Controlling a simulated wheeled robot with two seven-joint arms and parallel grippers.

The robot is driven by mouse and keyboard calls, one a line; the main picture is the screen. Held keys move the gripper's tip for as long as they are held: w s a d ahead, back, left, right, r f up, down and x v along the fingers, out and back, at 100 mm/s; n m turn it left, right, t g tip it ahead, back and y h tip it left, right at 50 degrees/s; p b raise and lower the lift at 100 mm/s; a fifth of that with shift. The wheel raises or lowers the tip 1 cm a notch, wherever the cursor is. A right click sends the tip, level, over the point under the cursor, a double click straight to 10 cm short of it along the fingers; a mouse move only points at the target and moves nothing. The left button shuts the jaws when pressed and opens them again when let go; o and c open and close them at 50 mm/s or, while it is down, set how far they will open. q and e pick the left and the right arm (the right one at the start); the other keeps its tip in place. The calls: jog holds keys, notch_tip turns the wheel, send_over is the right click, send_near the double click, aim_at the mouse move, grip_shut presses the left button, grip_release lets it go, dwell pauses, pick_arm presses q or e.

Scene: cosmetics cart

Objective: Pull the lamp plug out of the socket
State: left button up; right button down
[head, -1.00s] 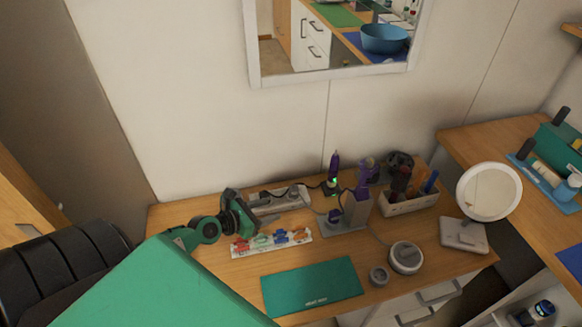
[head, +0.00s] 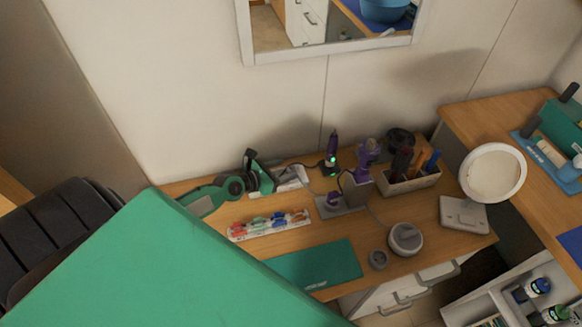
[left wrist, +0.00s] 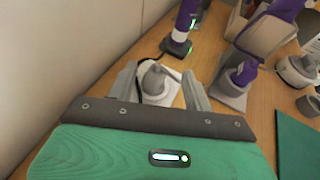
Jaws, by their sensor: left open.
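A grey rounded plug (left wrist: 154,80) sits in a light socket strip (left wrist: 160,96) in the left wrist view. A dark cord runs from beside the plug toward the lit purple device. My left gripper (left wrist: 160,84) is open, with one finger on each side of the plug. I cannot tell whether the fingers touch it. In the head view my left gripper (head: 268,177) is over the socket strip (head: 291,178) at the back of the desk and hides much of it. My right gripper is not in view.
A purple device (head: 331,150) with a green light stands right of the strip. A grey stand (head: 342,205) and a tool box (head: 410,186) are further right. A row of coloured clips (head: 268,225) lies in front. The wall is close behind.

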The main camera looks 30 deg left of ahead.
aim_at(291, 168)
pick_arm(q)
jog(key=shift+x, duration=3.05)
jog(key=shift+s, duration=0.1)
jog(key=c, duration=1)
